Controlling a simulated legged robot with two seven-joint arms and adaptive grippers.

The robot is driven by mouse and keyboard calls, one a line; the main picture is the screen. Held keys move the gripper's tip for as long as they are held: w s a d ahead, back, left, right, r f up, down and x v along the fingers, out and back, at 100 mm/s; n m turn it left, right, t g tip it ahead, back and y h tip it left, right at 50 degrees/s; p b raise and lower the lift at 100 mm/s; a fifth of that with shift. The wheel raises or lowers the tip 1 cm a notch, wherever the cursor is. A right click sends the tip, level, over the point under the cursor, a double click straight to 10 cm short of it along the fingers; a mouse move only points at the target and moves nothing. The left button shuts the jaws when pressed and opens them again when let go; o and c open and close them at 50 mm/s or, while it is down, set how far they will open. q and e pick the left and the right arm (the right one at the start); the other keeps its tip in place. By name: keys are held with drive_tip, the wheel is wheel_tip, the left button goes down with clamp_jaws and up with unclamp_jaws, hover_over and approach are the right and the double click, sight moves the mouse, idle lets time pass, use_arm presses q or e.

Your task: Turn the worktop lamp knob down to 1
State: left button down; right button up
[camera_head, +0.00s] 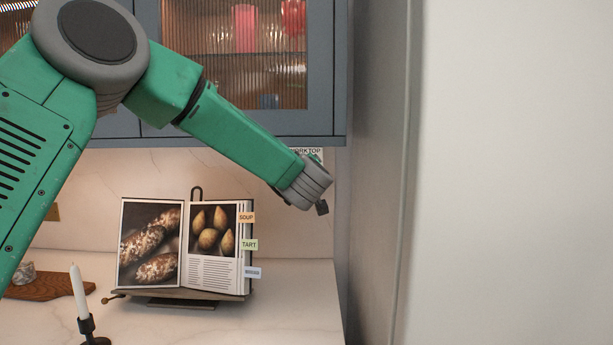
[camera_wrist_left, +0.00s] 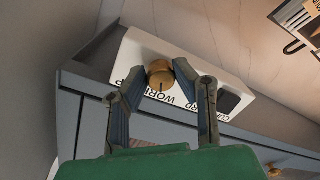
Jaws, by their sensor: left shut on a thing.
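The worktop lamp knob (camera_wrist_left: 160,74) is a small round brass knob on a white plate (camera_wrist_left: 219,79) lettered WORKTOP and CUPBOARD, upside down in the left wrist view. In the head view only the top of the plate (camera_head: 312,151) shows, under the wall cabinet; my left wrist hides the knob there. My left gripper (camera_wrist_left: 160,70) has its two fingers on either side of the knob and is shut on it. In the head view my left gripper (camera_head: 321,207) is mostly hidden behind my wrist. The knob's setting cannot be read. My right gripper is out of view.
The wall cabinet (camera_head: 240,128) hangs just above the plate. A tall pale panel (camera_head: 500,180) stands to the right. Below, a cookbook (camera_head: 215,245) rests open on a stand, with a candle (camera_head: 79,292) and a wooden board (camera_head: 55,287) to its left. The worktop's front right is clear.

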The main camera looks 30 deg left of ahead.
use_arm(q)
drive_tip(key=shift+a+r+n+b, duration=0.1)
drive_tip(key=shift+r+n+b, duration=0.2)
drive_tip(key=shift+n, duration=0.4)
drive_tip(key=c, duration=1.3)
unclamp_jaws()
drive_tip(key=shift+s, duration=0.15)
drive_tip(key=shift+s+a+f, duration=0.1)
drive_tip(key=v, duration=1.2)
